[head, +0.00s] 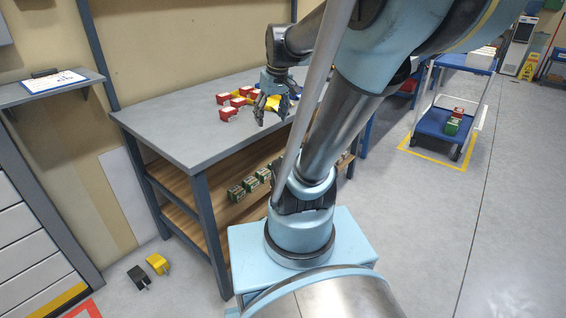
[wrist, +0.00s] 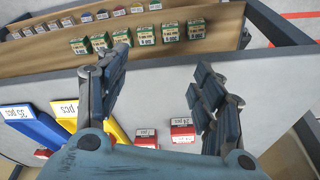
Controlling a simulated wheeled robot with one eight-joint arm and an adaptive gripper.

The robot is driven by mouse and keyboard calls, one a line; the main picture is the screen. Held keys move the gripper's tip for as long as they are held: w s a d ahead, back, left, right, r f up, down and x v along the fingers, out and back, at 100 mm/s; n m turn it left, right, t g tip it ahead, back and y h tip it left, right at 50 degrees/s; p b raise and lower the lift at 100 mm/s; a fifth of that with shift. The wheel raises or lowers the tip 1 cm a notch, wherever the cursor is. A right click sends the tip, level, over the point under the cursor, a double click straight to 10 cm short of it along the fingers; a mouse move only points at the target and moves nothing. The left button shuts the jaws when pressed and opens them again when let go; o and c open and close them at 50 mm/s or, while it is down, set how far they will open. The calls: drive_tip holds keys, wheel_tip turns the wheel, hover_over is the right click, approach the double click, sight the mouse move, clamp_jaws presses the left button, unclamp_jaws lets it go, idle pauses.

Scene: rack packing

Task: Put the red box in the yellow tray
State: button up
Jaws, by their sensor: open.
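Several red boxes with white labels stand on the grey table; the nearest red box (head: 228,114) is left of my gripper in the head view. The yellow tray (wrist: 65,116) is left of the fingers in the wrist view. In the head view my gripper partly hides it. My gripper (head: 270,112) is open and empty above the table; it also shows in the wrist view (wrist: 163,62).
A blue tray (wrist: 32,126) lies beside the yellow one. Green boxes (head: 236,192) stand in a row on the wooden shelf under the table (head: 190,140). The front left of the tabletop is clear. A blue cart (head: 440,124) with boxes stands at the right.

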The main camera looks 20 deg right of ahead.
drive_tip(key=s+d+f+m+h, duration=0.1)
drive_tip(key=s+f+m, duration=0.1)
drive_tip(key=s+f, duration=0.8)
drive_tip(key=s, duration=0.2)
drive_tip(key=shift+s+f+m, duration=0.3)
drive_tip(key=shift+s+f, duration=0.1)
